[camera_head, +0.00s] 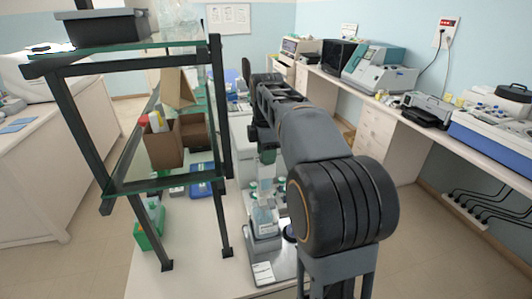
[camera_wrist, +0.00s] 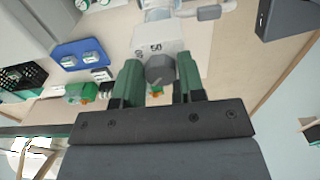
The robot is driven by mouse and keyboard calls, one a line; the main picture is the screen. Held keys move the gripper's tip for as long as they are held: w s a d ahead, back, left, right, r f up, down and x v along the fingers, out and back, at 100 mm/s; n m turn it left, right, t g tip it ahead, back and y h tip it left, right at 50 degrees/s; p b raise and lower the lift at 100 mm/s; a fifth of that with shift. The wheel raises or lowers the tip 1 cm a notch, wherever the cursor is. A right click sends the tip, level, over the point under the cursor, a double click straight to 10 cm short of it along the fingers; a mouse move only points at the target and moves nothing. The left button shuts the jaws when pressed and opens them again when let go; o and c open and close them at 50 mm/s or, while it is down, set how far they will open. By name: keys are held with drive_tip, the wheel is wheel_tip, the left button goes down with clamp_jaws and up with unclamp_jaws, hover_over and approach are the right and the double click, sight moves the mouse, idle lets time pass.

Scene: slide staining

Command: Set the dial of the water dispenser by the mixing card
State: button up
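In the wrist view the dark grey round dial (camera_wrist: 160,69) sits on the front of the white water dispenser (camera_wrist: 181,38), with a dark "50" printed beside it. The two green fingers of my gripper (camera_wrist: 160,78) flank the dial, one on each side. Whether they press on it I cannot tell. In the head view my arm reaches away over the bench, and its wrist hides most of the work area.
A glass shelf rack (camera_head: 152,186) with dark posts stands left of my arm, holding an open cardboard box (camera_head: 163,150). The wrist view shows a blue tray (camera_wrist: 67,51) and a dark rack (camera_wrist: 20,77) at left.

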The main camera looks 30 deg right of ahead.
drive_tip(key=c, duration=0.5)
